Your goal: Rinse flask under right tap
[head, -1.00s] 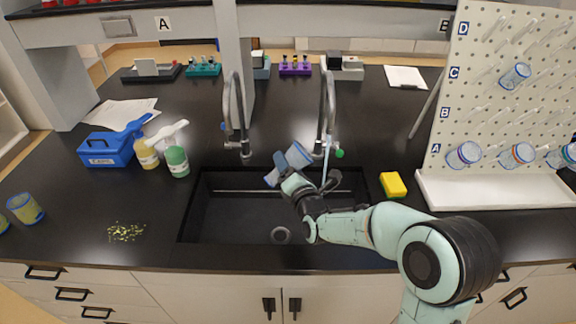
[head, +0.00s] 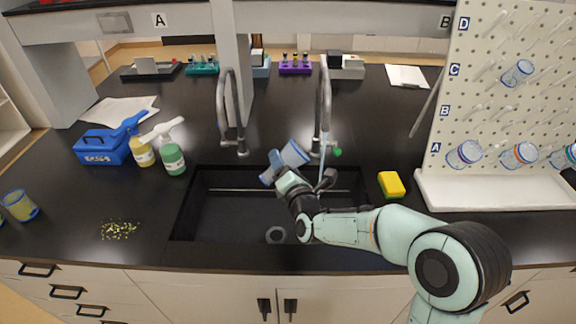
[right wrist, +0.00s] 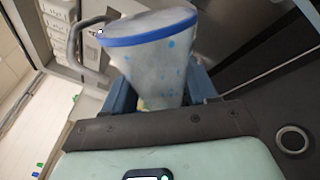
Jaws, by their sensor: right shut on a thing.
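The flask (head: 294,153) is a clear, cup-shaped vessel with a blue rim, held tilted above the back of the sink (head: 215,225). My right gripper (head: 277,168) is shut on it. In the right wrist view the flask (right wrist: 155,65) sits between the blue fingers (right wrist: 163,95), with blue drops on its wall. The right tap (head: 325,100) stands just right of the flask. A thin pale blue stream (head: 323,155) falls from it, seen to the right of the flask; I cannot tell if it touches it. The green-marked handle (head: 337,152) is at its base. My left gripper is not in view.
The left tap (head: 230,110) stands left of the flask. A yellow sponge (head: 391,185) lies right of the sink. Spray bottles (head: 173,158) and a blue box (head: 102,147) stand left. A pegboard (head: 490,110) holding several vessels rises at right.

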